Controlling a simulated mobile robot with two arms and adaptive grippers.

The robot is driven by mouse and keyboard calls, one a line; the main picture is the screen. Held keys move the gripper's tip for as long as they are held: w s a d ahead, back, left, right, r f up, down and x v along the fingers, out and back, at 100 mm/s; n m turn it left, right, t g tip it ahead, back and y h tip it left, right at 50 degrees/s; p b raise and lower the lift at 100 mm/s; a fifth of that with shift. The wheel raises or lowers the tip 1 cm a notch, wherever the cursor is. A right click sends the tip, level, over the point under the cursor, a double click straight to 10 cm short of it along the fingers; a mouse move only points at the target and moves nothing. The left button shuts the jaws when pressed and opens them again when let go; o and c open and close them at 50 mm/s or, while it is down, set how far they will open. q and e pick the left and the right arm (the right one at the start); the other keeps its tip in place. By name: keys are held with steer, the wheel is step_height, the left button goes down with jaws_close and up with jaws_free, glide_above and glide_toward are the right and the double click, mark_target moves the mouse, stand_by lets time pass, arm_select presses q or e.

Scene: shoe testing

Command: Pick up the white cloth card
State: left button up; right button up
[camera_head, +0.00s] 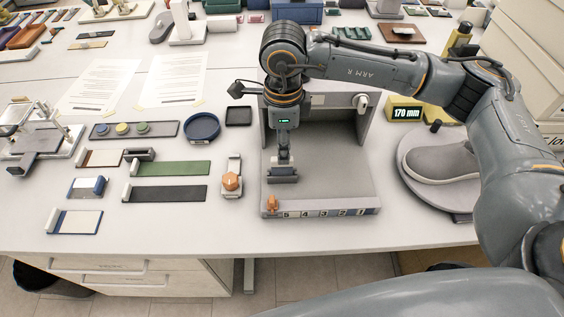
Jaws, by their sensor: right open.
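A white cloth-like card (80,222) with a blue border lies flat at the front left of the table, with a small white block at its left end. Whether it is cloth is too small to tell. My right gripper (283,176) points down over the left part of a grey stand (335,185), well to the right of the card. It is open, and I see nothing held in it. My left gripper is out of view.
Green (172,168) and black (172,194) strips lie between the card and the stand. An orange-knobbed tool (231,181) stands left of the stand. A shoe (440,160) is at right. The front table strip is clear.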

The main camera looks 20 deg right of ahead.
mark_target(282, 169)
steer(key=shift+s+f+p, duration=0.15)
steer(key=shift+f+p, duration=0.25)
step_height(282, 169, down, 4)
steer(key=shift+s+a+r+p, duration=0.1)
steer(key=shift+a+r+p, duration=0.1)
steer(key=shift+p, duration=0.6)
steer(key=shift+f, duration=0.35)
jaws_close()
